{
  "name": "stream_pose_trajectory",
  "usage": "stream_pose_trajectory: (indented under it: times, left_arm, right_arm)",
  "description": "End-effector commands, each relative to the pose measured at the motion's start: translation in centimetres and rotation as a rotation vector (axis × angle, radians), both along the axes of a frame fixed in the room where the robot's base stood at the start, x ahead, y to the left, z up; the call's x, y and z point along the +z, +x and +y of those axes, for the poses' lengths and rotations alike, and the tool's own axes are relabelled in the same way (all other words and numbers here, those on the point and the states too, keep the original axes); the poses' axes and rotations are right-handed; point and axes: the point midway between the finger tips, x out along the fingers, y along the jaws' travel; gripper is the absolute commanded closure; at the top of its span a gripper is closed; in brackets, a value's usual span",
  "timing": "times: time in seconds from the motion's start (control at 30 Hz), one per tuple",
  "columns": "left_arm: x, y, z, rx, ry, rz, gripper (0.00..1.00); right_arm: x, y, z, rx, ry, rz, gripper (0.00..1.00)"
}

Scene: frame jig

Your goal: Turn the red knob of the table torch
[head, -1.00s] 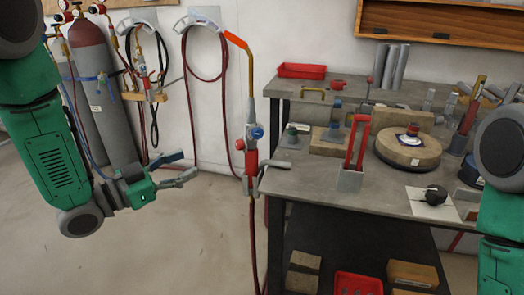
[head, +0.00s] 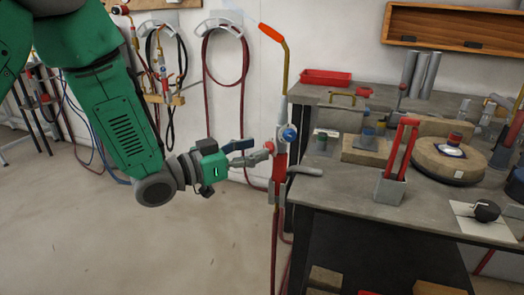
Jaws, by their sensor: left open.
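The table torch (head: 279,165) stands upright at the table's left edge, with a red body, a blue knob facing me and an orange-tipped, bent brass neck. The red knob (head: 270,146) is a small red spot on the torch's left side, largely hidden by a fingertip. My left gripper (head: 262,151) is open, pointing right, with its fingertips close to the torch's left side around the height of the knobs. I cannot tell whether they touch the red knob. My right gripper is out of view.
A grey workbench (head: 345,213) spreads to the right, carrying a red-handled tool in a grey holder (head: 391,190), a round wooden block (head: 448,160) and a red tray (head: 326,77). Hoses hang on the wall behind. The floor left of the bench is clear.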

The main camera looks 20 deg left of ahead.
Motion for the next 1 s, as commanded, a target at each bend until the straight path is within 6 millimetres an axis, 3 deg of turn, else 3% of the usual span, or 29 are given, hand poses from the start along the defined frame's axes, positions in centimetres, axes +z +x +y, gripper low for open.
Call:
stream_pose_trajectory:
  times: [0.23,0.47,0.6,1.0]
  left_arm:
    - [0.3,1.3,-2.2,-0.002,0.011,-0.002,0.58]
    - [0.3,1.3,-1.8,-0.002,0.005,-0.003,0.58]
    - [0.2,1.3,-1.3,0.0,0.001,-0.002,0.98]
    - [0.2,1.5,-1.3,0.007,0.006,-0.004,1.0]
  right_arm:
    - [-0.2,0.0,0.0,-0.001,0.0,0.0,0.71]
    - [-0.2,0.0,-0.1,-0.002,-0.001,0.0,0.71]
    - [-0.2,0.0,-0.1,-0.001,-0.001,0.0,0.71]
    - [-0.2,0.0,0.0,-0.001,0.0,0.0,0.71]
